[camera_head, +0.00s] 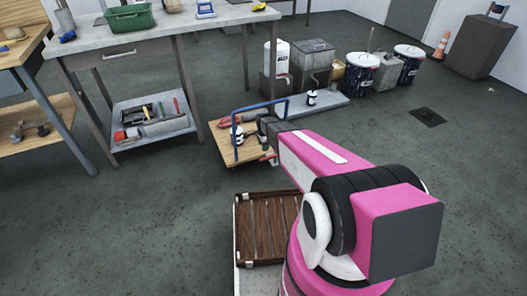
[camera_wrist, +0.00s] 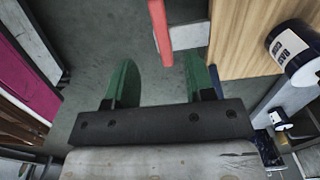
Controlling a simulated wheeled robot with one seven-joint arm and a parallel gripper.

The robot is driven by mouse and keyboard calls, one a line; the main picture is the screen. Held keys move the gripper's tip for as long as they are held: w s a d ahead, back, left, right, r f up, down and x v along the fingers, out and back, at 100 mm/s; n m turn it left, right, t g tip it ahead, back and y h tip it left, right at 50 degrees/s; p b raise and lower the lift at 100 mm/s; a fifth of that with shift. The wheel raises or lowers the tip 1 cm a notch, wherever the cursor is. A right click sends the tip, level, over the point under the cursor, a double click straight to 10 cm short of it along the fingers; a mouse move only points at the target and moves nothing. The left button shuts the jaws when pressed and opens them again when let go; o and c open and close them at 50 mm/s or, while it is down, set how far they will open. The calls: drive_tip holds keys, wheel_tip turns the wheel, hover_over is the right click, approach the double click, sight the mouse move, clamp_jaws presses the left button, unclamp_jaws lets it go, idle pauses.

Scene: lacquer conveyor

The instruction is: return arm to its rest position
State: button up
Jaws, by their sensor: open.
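My gripper (camera_wrist: 158,62) shows in the wrist view as two green fingers, spread apart with bare grey floor between them. Nothing is held in it. In the head view my pink and white arm reaches forward from the lower right. Its dark wrist end is beside a low wooden-decked cart (camera_head: 222,152) with a blue handle (camera_head: 236,150). The fingers are mostly hidden there by the arm.
A grey workbench (camera_head: 150,35) stands at back left. A slatted wooden tray (camera_head: 262,228) is beside my base.

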drive_tip(key=shift+r, duration=0.25)
drive_tip(key=s+d+r+n, duration=0.4)
drive_tip(key=s+r+n, duration=0.3)
drive_tip(key=s+r, duration=0.6)
drive_tip(key=s+d+r+n, duration=0.4)
drive_tip(key=s+r+n, duration=0.3)
drive_tip(key=s+r, duration=0.6)
drive_tip(key=shift+s+d+n, duration=0.3)
drive_tip(key=shift+s+d, duration=0.1)
drive_tip(key=shift+s, duration=0.1)
drive_tip(key=shift+r, duration=0.1)
